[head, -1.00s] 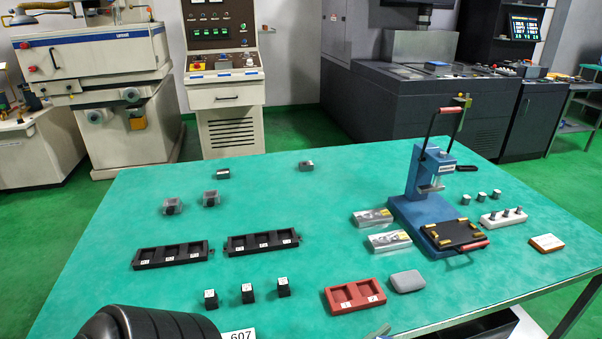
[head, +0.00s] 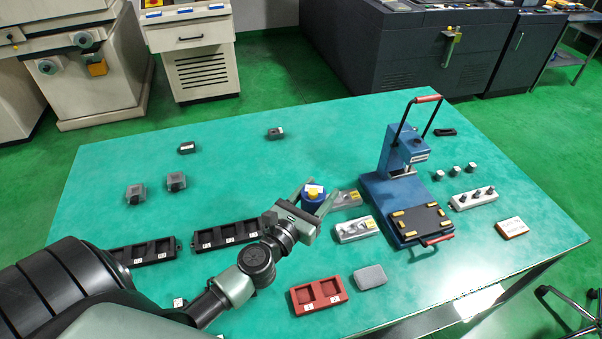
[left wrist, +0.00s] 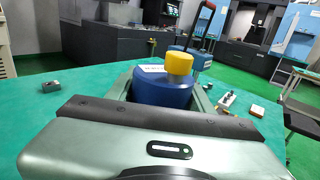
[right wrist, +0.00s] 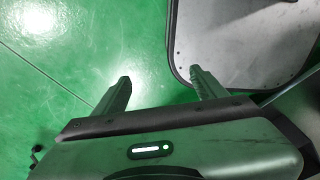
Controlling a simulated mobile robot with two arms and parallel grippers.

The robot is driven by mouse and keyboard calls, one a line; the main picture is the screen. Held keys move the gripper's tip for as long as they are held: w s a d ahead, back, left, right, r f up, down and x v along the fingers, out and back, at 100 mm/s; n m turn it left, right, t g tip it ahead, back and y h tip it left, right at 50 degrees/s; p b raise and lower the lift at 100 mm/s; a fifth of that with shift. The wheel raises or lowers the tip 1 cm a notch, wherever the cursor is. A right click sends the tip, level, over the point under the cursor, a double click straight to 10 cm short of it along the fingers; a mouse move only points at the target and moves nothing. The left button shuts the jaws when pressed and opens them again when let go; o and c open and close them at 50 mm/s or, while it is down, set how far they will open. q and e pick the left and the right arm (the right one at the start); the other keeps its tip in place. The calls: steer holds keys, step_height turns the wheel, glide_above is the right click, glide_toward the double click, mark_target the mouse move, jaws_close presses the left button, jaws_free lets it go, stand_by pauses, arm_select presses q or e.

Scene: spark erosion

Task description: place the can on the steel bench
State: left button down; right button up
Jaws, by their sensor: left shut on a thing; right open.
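The can (head: 313,199) is a blue cylinder with a yellow cap. My left gripper (head: 315,192) is shut on it, with one finger on each side, over the middle of the green-topped table (head: 230,190). The left wrist view shows the can (left wrist: 160,92) upright between the fingers, its lower part hidden behind the gripper body. I cannot tell how far it is above the table. My right gripper (right wrist: 160,78) is open and empty in the right wrist view, above green floor. I cannot tell which surface is the steel bench.
Black trays (head: 225,234), a red tray (head: 318,293) and a grey block (head: 370,277) lie nearer. A metal shelf stand (head: 572,45) is at the far right. The table's back middle is mostly bare.

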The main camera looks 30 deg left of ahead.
mark_target(313, 184)
arm_select(q)
steer(key=shift+w+a+r+p, duration=0.45)
steer(key=shift+w+a+r, duration=0.3)
steer(key=shift+w+r, duration=0.25)
steer(key=shift+w+f+b, duration=0.15)
steer(key=shift+f+b, duration=7.95)
steer(key=shift+f, duration=1.95)
arm_select(e)
step_height(313, 184, down, 14)
steer(key=w, duration=0.1)
steer(key=shift+w+a, duration=0.15)
arm_select(q)
steer(key=shift+a, duration=0.1)
steer(key=shift+f, duration=0.25)
steer(key=c, duration=0.6)
jaws_free()
arm_select(e)
steer(key=shift+f, duration=0.2)
arm_select(q)
steer(key=shift+r, duration=0.15)
arm_select(e)
steer(key=shift+r, duration=0.1)
